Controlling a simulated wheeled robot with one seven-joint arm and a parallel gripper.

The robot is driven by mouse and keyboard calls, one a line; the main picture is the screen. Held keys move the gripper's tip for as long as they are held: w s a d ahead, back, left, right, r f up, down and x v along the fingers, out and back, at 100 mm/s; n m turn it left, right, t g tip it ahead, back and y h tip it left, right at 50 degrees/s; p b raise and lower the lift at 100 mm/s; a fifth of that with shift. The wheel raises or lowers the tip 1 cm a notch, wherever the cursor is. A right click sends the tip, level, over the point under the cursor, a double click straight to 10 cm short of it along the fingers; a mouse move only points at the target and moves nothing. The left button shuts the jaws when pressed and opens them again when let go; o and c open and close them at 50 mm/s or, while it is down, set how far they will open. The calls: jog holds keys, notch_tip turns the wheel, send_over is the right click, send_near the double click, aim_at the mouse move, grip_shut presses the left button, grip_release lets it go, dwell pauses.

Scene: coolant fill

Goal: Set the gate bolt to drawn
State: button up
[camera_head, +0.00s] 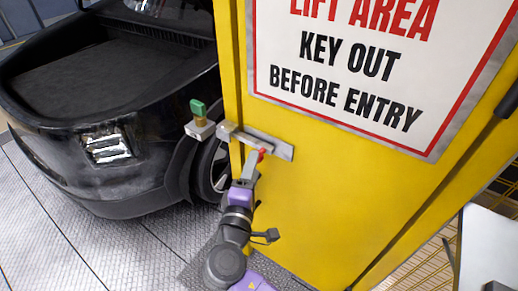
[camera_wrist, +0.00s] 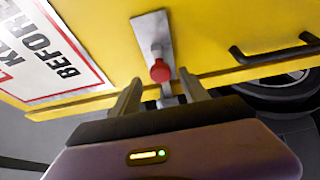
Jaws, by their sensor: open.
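The gate bolt is a grey metal bar on a plate (camera_head: 278,148) fixed to the yellow gate (camera_head: 305,210). Its left end reaches the gate's edge, close to a grey block (camera_head: 200,131) with a green top; I cannot tell whether it enters the block. A red knob (camera_head: 262,151) sits on the bolt. My gripper (camera_head: 252,165) is at the knob from below. In the wrist view, my gripper (camera_wrist: 160,78) is open, with the red knob (camera_wrist: 160,71) between or just beyond its fingertips. Contact cannot be told. The plate (camera_wrist: 153,35) also shows there.
A black car (camera_head: 95,130) stands left of the gate, its wheel behind the gate edge. A white sign (camera_head: 350,60) covers the upper gate. A black handle (camera_wrist: 275,48) sticks out from the gate. Grey tread-plate floor (camera_head: 90,240) is clear at lower left.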

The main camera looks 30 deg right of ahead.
aim_at(259, 149)
jog(key=p+x, duration=0.1)
jog(key=x, duration=0.6)
jog(key=shift+w+d+f, duration=0.1)
jog(key=shift+w+d, duration=0.15)
jog(key=shift+d, duration=0.05)
grip_shut()
dwell(1.2)
